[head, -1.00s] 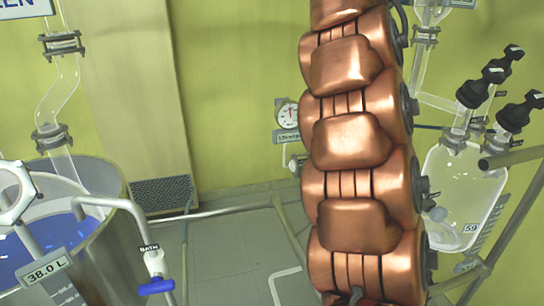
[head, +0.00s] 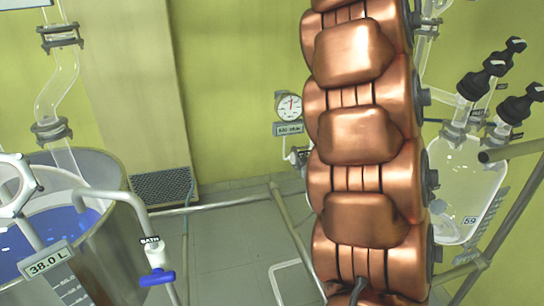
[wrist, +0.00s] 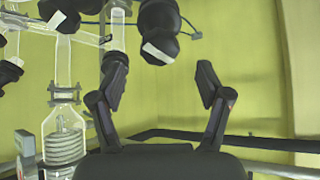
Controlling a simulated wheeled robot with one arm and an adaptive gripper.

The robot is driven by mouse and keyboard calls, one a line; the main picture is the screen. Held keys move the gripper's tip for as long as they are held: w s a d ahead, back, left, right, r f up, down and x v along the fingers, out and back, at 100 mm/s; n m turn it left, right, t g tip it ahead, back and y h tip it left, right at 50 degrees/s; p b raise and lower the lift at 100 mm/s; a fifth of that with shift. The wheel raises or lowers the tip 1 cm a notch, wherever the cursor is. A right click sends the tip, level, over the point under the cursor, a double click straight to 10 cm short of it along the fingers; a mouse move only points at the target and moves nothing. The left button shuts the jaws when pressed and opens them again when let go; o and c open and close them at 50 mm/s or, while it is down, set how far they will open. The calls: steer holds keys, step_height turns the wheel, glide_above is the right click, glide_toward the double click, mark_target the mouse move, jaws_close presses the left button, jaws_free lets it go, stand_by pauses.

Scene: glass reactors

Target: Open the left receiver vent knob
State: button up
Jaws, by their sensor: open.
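My gripper (wrist: 163,68) shows in the wrist view with its two dark fingers wide apart and nothing between them. Black knobs on glass necks hang in the upper part of that view: one (wrist: 160,30) is above and between the fingers, another (wrist: 60,12) is at the upper left. They are apart from the fingers. In the head view, black knobs (head: 482,79) (head: 520,105) top a round glass vessel (head: 465,185) at the right, labelled 59. I cannot tell which knob is the left receiver vent. My gripper is outside the head view.
My copper arm fills the middle of the head view and hides part of the glassware. A metal bath (head: 105,205) with blue liquid and a blue-handled tap (head: 157,277) stand at the left. A gauge (head: 289,106) is on the wall. Metal rails (head: 225,203) cross the floor area.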

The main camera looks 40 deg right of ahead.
steer(key=s+a+f+n+g+y+p, duration=0.1)
steer(key=s+a+f+n+y, duration=0.1)
steer(key=a+f, duration=0.8)
steer(key=s+a+f+n+g+y+p, duration=0.1)
steer(key=s+a+f, duration=0.4)
steer(key=a+f, duration=0.6)
steer(key=shift+s+a+n+g+y, duration=0.35)
steer(key=shift+g+y, duration=0.35)
steer(key=shift+y, duration=0.7)
steer(key=shift+d, duration=0.1)
